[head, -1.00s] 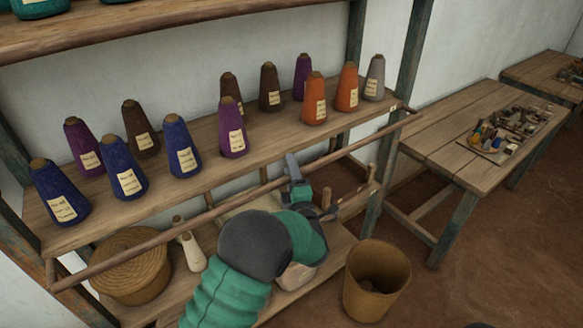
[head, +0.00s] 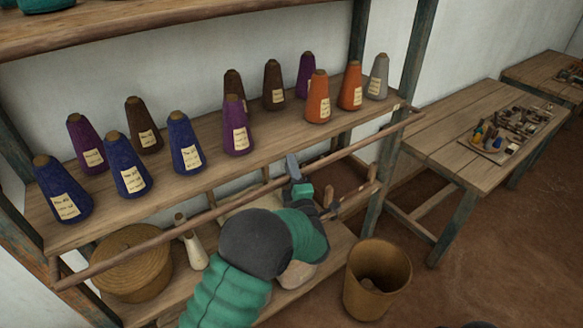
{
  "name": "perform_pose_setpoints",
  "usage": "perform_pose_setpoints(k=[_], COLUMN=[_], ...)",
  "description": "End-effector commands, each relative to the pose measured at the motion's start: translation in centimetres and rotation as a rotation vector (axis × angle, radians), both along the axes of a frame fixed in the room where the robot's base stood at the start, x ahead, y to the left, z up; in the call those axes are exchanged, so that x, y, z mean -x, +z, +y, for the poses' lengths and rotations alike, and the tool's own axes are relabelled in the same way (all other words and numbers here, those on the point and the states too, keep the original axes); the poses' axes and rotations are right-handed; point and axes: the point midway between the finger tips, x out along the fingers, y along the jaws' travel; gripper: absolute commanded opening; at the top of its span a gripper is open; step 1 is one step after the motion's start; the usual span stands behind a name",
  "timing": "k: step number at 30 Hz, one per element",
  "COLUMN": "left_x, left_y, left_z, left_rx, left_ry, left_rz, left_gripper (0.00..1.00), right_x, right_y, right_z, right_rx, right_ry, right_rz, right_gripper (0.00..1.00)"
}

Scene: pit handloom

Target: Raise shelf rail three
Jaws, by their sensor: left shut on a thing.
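The long wooden shelf rail (head: 142,248) runs slantwise along the front of the middle shelf (head: 120,210), from the lower left to a post at the right. My left arm comes up from the bottom, and its gripper (head: 293,168) is at the rail, right of its middle. The gripper is shut on the rail; the fingers are small and partly hidden by my wrist. Several yarn cones, such as a dark blue one (head: 60,188) and an orange one (head: 317,98), stand upright on the shelf behind the rail. My right gripper is not in view.
A lidded round basket (head: 130,262) and a pale bottle-shaped piece (head: 194,250) stand on the lower shelf. An open brown bin (head: 377,280) stands on the floor at the right. A table (head: 450,150) with a tool tray is farther right, with clear floor before it.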

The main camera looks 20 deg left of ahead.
Motion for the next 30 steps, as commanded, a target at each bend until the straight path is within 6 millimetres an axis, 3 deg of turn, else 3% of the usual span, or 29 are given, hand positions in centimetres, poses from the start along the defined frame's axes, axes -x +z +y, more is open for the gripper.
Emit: perform_pose_setpoints(k=[1,30], left_x=[0.05,0.11], left_y=[-0.82,-0.89], left_z=[-0.64,-0.87], left_rx=[0.004,0.024], left_ry=[-0.013,-0.015], left_rz=[0.017,0.037], left_gripper=[0.0,0.0], right_x=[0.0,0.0], right_y=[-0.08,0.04], right_z=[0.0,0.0], right_rx=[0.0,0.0], right_ry=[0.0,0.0], right_rz=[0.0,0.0], right_gripper=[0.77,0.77])
